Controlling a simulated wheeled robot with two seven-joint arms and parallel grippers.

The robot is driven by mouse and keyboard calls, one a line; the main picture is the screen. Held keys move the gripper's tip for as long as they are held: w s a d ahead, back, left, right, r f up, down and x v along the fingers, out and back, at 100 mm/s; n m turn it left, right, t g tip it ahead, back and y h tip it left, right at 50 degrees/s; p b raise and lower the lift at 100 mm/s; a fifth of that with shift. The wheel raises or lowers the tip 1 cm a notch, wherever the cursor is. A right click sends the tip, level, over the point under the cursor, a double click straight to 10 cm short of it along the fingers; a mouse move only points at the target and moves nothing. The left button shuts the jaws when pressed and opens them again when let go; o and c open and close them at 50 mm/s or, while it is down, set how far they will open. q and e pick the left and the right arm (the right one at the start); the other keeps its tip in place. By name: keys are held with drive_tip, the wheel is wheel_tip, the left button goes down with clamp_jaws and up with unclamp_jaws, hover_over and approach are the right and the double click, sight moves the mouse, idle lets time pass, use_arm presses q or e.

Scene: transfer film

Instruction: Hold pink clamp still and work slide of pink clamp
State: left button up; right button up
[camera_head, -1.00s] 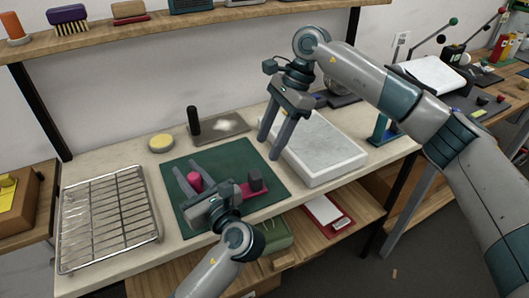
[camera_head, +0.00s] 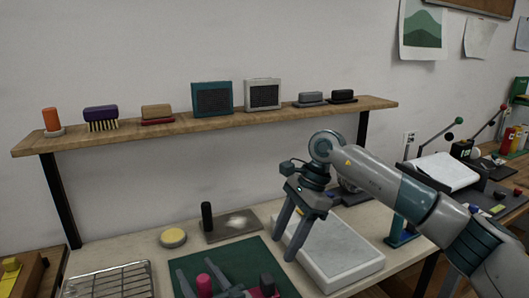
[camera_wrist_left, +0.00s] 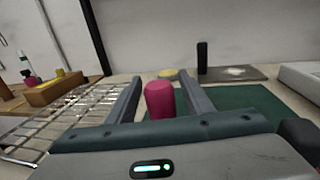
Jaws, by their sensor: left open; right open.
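The pink clamp shows at the bottom edge of the head view as a pink round knob (camera_head: 204,285) and, to its right, a dark block on a pink base. It stands on the green mat (camera_head: 250,257); its lower part is cut off. My left gripper (camera_head: 199,271) is open, with a finger on each side of the knob. In the left wrist view, the knob (camera_wrist_left: 160,100) stands upright between the open fingers, with gaps visible on both sides. My right gripper (camera_head: 283,248) is open and empty, fingers pointing down beside the pale slab, away from the clamp.
A wire rack (camera_head: 110,281) lies left of the mat. A yellow round pad (camera_head: 173,237) and a grey plate (camera_head: 232,226) with a black upright handle lie behind it. The pale slab (camera_head: 335,262) is to the right. A shelf (camera_head: 180,126) with brushes and boxes spans the wall above.

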use_arm(q)
drive_tip(key=v, duration=1.2)
drive_tip(key=shift+s, duration=0.1)
